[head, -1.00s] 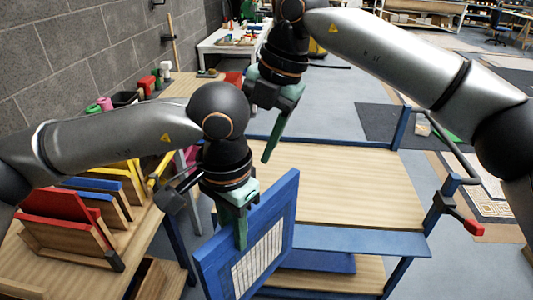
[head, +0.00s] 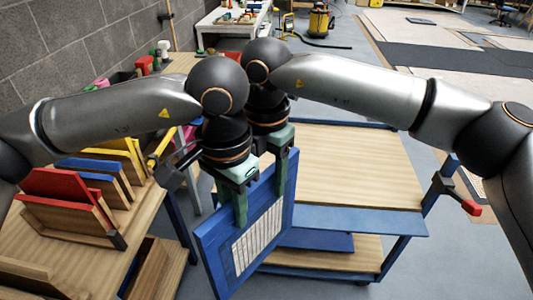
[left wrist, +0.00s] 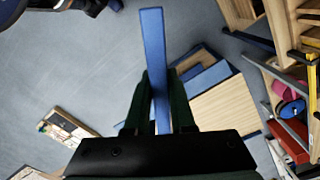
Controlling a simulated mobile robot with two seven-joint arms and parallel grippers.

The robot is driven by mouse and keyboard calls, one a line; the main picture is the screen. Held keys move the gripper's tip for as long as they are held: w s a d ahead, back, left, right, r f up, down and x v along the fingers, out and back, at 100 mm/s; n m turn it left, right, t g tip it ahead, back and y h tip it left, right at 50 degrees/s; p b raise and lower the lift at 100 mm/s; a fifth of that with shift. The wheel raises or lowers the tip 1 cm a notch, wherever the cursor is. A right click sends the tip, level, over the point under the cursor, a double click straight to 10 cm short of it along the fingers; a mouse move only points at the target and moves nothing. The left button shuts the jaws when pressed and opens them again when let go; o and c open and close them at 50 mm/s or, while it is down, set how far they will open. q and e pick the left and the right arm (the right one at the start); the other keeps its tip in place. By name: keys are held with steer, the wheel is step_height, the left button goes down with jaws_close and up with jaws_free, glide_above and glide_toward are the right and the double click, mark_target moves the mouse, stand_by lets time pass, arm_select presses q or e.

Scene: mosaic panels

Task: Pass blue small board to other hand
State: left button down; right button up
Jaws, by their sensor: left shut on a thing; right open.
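The blue small board (head: 210,250) has a blue frame around a pale striped panel and hangs upright in front of the cart. My left gripper (head: 240,215) is shut on its top edge, nearer the left end. In the left wrist view the board (left wrist: 153,45) shows edge-on as a blue strip between the fingers of the left gripper (left wrist: 160,85). My right gripper (head: 281,170) is open at the far upper end of the board, close beside the left gripper. One right finger shows by the board's edge; whether it touches cannot be told.
A cart (head: 350,175) with a wooden top and blue frame stands just behind the board. At left, a wooden table (head: 70,265) carries a rack (head: 62,217) with red, blue and yellow boards. Open grey floor lies to the right.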

steer(key=shift+f, duration=1.15)
steer(key=shift+c, duration=0.4)
steer(key=c, duration=0.7)
arm_select(q)
steer(key=shift+d, duration=0.1)
arm_select(e)
jaws_close()
arm_select(q)
steer(key=shift+s+d, duration=0.1)
arm_select(e)
steer(key=shift+a, duration=0.15)
arm_select(q)
steer(key=c, duration=1)
jaws_free()
arm_select(e)
steer(key=shift+r, duration=0.15)
arm_select(q)
steer(key=o, duration=0.3)
